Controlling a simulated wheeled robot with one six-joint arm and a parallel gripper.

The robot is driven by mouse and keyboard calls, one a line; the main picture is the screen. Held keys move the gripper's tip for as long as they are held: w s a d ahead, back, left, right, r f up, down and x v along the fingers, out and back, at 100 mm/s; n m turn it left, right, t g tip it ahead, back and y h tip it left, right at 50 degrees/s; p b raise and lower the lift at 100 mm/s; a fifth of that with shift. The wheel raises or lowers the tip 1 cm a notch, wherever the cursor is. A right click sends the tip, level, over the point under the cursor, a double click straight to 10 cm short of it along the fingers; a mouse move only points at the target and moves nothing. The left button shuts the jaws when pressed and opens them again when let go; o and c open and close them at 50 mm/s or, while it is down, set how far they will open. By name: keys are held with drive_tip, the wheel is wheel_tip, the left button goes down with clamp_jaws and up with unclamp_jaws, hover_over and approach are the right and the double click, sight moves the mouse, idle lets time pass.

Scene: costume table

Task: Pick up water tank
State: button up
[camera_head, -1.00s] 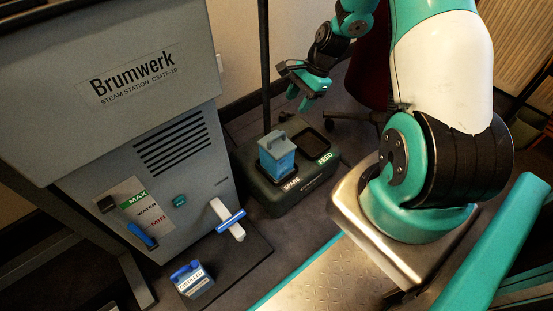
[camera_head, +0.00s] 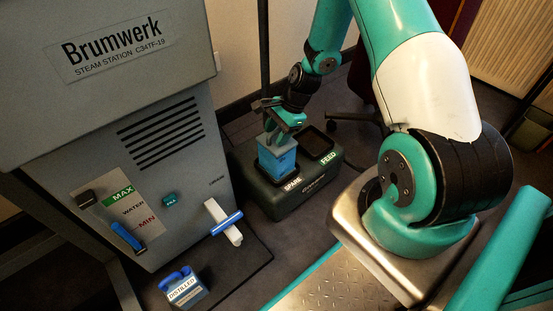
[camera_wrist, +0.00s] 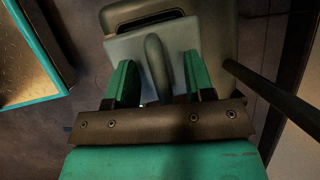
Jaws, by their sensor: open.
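The water tank (camera_head: 278,160) is a blue block-shaped container with a handle on top. It stands upright in the SPARE slot of a dark green dock. My gripper (camera_head: 285,128) is directly over the tank, its fingers at the height of the tank's top. In the wrist view my gripper (camera_wrist: 156,80) is open, with one green finger on each side of the tank's grey handle (camera_wrist: 157,65). Gaps show between the fingers and the handle. The tank's pale top (camera_wrist: 125,48) lies beneath them.
The dock (camera_head: 290,202) has an empty FEED slot (camera_head: 316,143) beside the tank. A dark vertical pole (camera_head: 263,60) stands close behind it. The grey Brumwerk steam station (camera_head: 150,90) is at left. A blue DISTILLED container (camera_head: 183,287) and a white-and-blue part (camera_head: 224,222) are in front.

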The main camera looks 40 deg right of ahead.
clamp_jaws()
idle(1.4)
